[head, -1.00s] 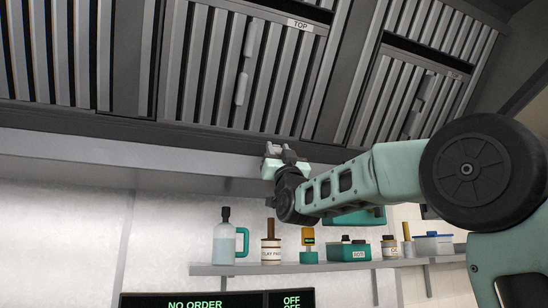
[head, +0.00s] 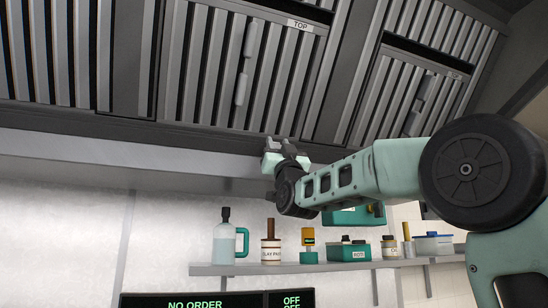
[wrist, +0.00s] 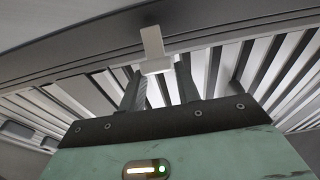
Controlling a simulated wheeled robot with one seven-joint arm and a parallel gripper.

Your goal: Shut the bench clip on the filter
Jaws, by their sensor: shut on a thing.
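The slatted metal filter (head: 215,65) with a "TOP" label sits in the hood overhead. A light grey clip (wrist: 154,45) shows in the wrist view as a T-shaped tab against the dark rail along the filter's edge. My gripper (wrist: 160,88) reaches up to it, and its two dark fingers stand on either side of the tab's lower end, shut on it. In the head view my gripper (head: 283,143) is at the hood's lower front edge, below the filter. The clip's grip and its far side are hard to make out there.
More slatted filters (head: 415,90) lie to the right and left. A dark order display (head: 200,301) is at the bottom. The hood's edge is close to my gripper.

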